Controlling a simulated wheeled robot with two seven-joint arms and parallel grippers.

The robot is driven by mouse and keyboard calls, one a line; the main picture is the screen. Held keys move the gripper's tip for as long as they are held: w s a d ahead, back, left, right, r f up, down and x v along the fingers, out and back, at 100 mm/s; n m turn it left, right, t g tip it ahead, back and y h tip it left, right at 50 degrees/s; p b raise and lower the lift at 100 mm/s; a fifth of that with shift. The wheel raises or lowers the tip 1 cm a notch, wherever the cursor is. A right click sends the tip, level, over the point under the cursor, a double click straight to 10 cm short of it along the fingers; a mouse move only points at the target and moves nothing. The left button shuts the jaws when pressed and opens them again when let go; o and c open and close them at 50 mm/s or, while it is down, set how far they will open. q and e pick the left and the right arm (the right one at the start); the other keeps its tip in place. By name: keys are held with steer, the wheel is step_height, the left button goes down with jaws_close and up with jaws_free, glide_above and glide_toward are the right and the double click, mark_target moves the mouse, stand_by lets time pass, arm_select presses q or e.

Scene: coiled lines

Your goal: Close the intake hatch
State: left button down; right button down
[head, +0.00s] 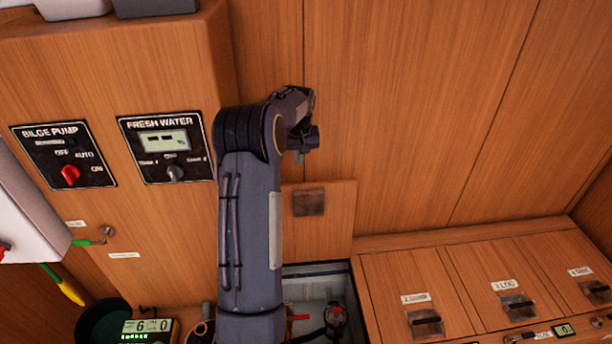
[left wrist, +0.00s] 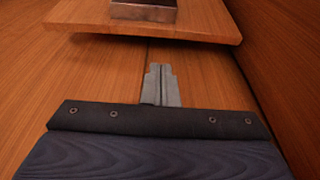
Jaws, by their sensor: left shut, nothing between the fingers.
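The intake hatch lid (head: 336,222) is a wooden panel with a square dark metal pull plate. It stands raised at the back of an open bay (head: 318,292), whose pale interior shows red-handled fittings. My left gripper (head: 303,146) is shut and empty, above the lid, near the wood wall. In the left wrist view the shut grey fingers (left wrist: 160,82) point toward the lid (left wrist: 195,26), with a visible gap between them. My left arm covers the left part of the lid and bay. My right gripper is not in view.
Closed lockers with labels and dark latches (head: 424,321) lie right of the bay. Bilge pump (head: 65,157) and fresh water (head: 166,149) panels are on the wall at left. A green-lit meter (head: 147,328) and a dark round container (head: 103,322) stand at lower left.

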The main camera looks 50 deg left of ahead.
arm_select(q)
steer(key=x, duration=1)
steer(key=shift+a, duration=0.1)
